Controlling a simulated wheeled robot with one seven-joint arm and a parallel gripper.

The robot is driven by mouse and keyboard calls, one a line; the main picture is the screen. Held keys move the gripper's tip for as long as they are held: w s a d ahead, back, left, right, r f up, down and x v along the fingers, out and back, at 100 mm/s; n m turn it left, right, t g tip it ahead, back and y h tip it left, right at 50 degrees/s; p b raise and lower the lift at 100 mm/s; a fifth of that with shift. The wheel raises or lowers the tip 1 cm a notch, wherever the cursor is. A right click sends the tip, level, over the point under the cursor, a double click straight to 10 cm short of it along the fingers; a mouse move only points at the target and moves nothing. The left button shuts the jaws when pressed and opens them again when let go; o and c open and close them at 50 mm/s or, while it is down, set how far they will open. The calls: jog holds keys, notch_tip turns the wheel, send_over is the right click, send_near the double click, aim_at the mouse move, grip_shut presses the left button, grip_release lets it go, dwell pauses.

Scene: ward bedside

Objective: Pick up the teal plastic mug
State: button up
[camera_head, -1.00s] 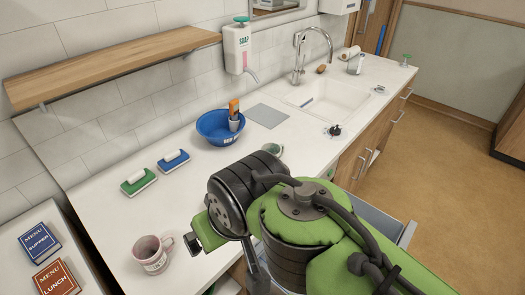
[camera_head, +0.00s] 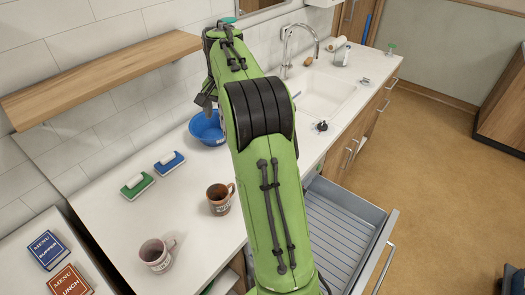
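No teal mug shows in the head view now; my green arm covers the middle of the counter. A brown mug (camera_head: 219,200) stands upright on the white counter (camera_head: 190,228), left of my arm. A pale pink mug (camera_head: 155,256) with a printed label stands nearer the front left, its handle to the right. My gripper (camera_head: 206,100) is at the far end of the arm, partly hidden by my own links, above the back of the counter near the blue basin (camera_head: 207,128). Its fingers are too small and covered to read, and so is anything between them.
An open, empty-looking grey drawer (camera_head: 342,225) juts out right of my arm. Green (camera_head: 138,186) and blue (camera_head: 169,162) brushes lie on the counter. A wooden shelf (camera_head: 105,75) overhangs at left. The sink (camera_head: 325,95) and tap (camera_head: 300,45) are behind.

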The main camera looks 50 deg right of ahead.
jog(key=d+f+m+g+p, duration=0.1)
jog(key=d+f+m+p, duration=0.2)
jog(key=d, duration=0.4)
jog(key=d+f+m, duration=0.2)
jog(key=d+f, duration=0.4)
jog(key=d, duration=0.1)
jog(key=shift+y, duration=0.4)
jog(key=f, duration=1)
jog(key=f+b, duration=0.1)
jog(key=f, duration=0.5)
jog(key=shift+s+a, duration=0.1)
jog(key=shift+s, duration=0.15)
jog(key=shift+r, duration=0.1)
jog(key=c, duration=1)
